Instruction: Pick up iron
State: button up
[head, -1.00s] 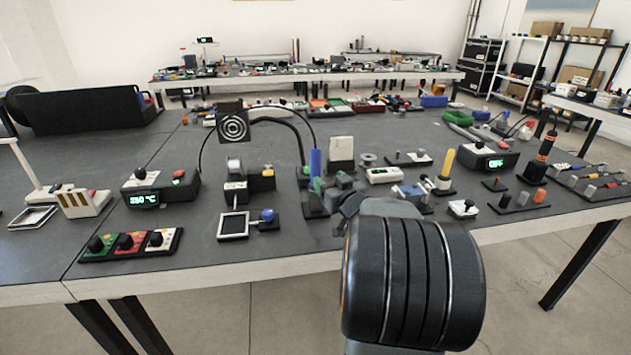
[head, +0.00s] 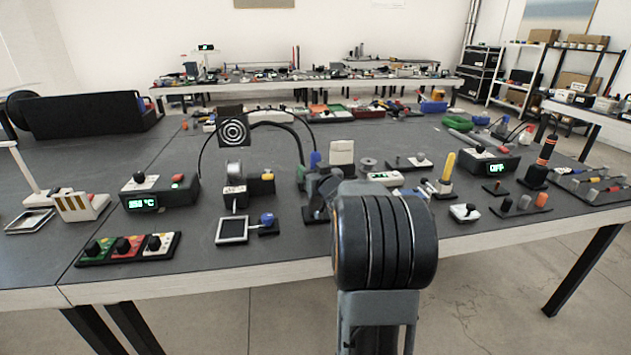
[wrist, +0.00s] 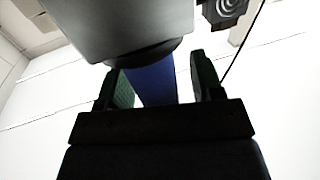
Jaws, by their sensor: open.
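A blue upright handle (head: 315,159), which looks like the iron, stands at the middle of the table, largely hidden by my arm and gripper. My gripper (head: 320,182) is at the handle, low beside its stand. In the wrist view the blue shaft (wrist: 153,83) is between the two green-lined fingers of my gripper (wrist: 160,84). The fingers are open, with a visible gap on the right side of the shaft. The left finger is closer to it; contact cannot be told. A grey and black part covers the shaft's upper end in that view.
A round target panel (head: 233,130) and black cables stand behind left. A display box (head: 160,193) is to the left, and a small square tray (head: 232,230) is in front left. A white block (head: 341,153) stands close behind right. A yellow handle (head: 448,166) is farther right.

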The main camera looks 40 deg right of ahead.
jog(key=c, duration=1)
jog(key=shift+o, duration=0.2)
notch_tip(320, 180, up, 10)
jog(key=p, duration=0.3)
jog(key=shift+p, duration=0.35)
jog(key=shift+r+p, duration=0.15)
jog(key=shift+p, duration=0.15)
